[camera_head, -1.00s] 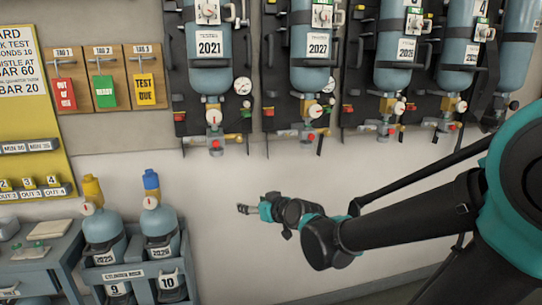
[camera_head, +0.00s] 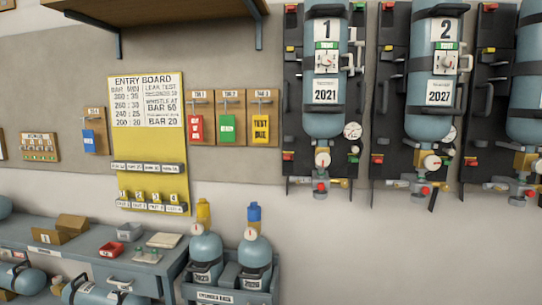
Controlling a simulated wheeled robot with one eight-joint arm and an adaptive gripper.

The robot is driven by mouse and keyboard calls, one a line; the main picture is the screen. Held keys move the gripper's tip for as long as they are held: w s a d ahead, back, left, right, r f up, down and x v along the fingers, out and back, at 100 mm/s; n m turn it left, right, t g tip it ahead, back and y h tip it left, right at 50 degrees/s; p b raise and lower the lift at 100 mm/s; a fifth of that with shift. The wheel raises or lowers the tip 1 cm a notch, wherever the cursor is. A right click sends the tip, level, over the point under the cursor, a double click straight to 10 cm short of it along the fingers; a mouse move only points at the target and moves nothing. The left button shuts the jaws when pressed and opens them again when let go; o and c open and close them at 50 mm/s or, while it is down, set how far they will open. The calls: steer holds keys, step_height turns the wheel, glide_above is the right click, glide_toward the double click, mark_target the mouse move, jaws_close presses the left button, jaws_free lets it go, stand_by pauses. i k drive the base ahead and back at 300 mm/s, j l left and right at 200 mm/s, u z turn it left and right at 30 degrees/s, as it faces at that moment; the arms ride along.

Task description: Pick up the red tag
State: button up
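The red tag (camera_head: 195,128) hangs on the first of three small wooden boards on the wall, left of the cylinder racks. Its white lettering is too small to read surely. A green tag (camera_head: 228,130) hangs on the middle board, and a yellow "TEST DUE" tag (camera_head: 261,129) hangs on the right one. All three tags hang from hooks, apart from one another. My gripper and arm are out of this view, so the state of the gripper is hidden.
The yellow entry board (camera_head: 145,95) is left of the tags. Below stand a blue-grey workbench (camera_head: 165,268) and a cylinder rack (camera_head: 235,296) with two upright cylinders. Wall-mounted breathing sets (camera_head: 325,85) fill the right. A wooden shelf (camera_head: 160,12) juts out above.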

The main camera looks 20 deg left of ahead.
mark_target(195, 122)
steer(key=u, duration=1.6)
